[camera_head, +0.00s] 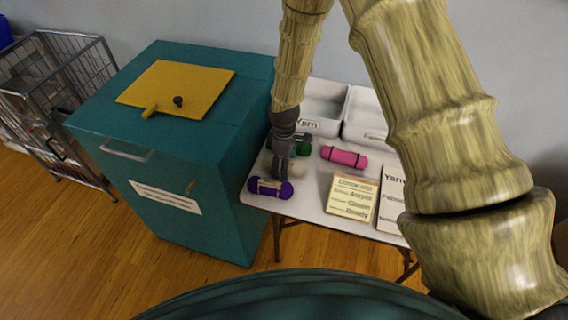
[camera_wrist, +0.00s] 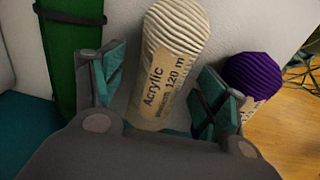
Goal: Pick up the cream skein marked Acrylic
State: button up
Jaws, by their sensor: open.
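The cream skein (camera_wrist: 177,40) lies on the white table, with a tan label reading Acrylic and 120 m facing up in the wrist view. In the head view the cream skein (camera_head: 271,163) is mostly hidden behind my gripper (camera_head: 280,172). In the wrist view my gripper (camera_wrist: 158,98) is open, with one finger on each side of the cream skein's labelled end. The fingers look apart from the skein, though I cannot tell the exact gap or height.
A purple skein (camera_head: 270,188) lies close to the right finger, also in the wrist view (camera_wrist: 252,76). A teal cabinet (camera_head: 228,170) stands left.

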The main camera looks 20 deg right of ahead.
jog(key=shift+f, duration=0.5)
jog(key=c, duration=1.1)
jog(key=shift+r, duration=0.15)
